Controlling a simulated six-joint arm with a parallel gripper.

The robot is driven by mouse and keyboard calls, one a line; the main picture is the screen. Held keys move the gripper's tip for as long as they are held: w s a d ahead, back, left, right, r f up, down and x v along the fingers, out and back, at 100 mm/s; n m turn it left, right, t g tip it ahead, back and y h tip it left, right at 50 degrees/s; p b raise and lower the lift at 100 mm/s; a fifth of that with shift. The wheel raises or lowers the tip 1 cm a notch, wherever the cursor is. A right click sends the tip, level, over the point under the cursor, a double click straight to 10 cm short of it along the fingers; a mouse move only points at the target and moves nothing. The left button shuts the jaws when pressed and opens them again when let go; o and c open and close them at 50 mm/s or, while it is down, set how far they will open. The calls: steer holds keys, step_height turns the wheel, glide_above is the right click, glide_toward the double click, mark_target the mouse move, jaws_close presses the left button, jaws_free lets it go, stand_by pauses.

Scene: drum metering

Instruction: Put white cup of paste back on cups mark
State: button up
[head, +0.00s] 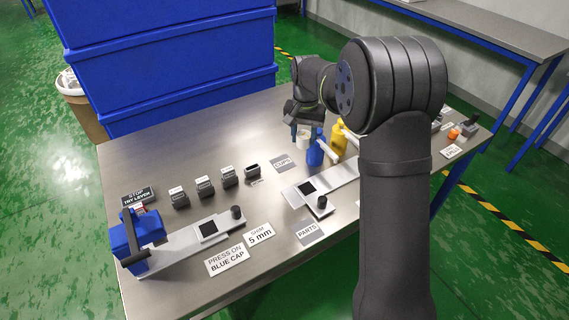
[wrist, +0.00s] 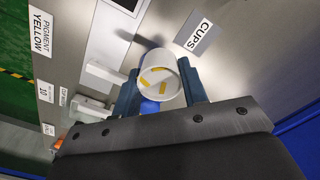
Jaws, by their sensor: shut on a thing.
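The white cup (wrist: 157,88) is between the two fingers of my gripper (wrist: 160,88) in the wrist view, with pale paste and yellow streaks inside. In the head view my gripper (head: 305,132) points down, shut on the white cup (head: 302,143), which appears to be above the table. The cups mark (head: 283,163) is a grey plate labelled CUPS on the table, nearer the front and slightly left of the cup. It also shows in the wrist view (wrist: 197,33), up and right of the cup, with nothing on it.
A blue drum (head: 316,150) and a yellow one (head: 338,139) stand close right of the cup. Several dark blocks (head: 205,187) line the table's left middle. A blue device (head: 130,240) stands at front left. Tall blue crates (head: 170,60) rise behind the table.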

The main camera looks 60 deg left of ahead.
glide_above(283, 163)
steer(key=f, duration=0.2)
step_height(283, 163, down, 9)
steer(key=shift+f, duration=0.15)
steer(key=shift+f, duration=0.1)
steer(key=o, duration=1.1)
steer(key=shift+c, duration=0.2)
step_height(283, 163, up, 12)
steer(key=shift+s, duration=0.1)
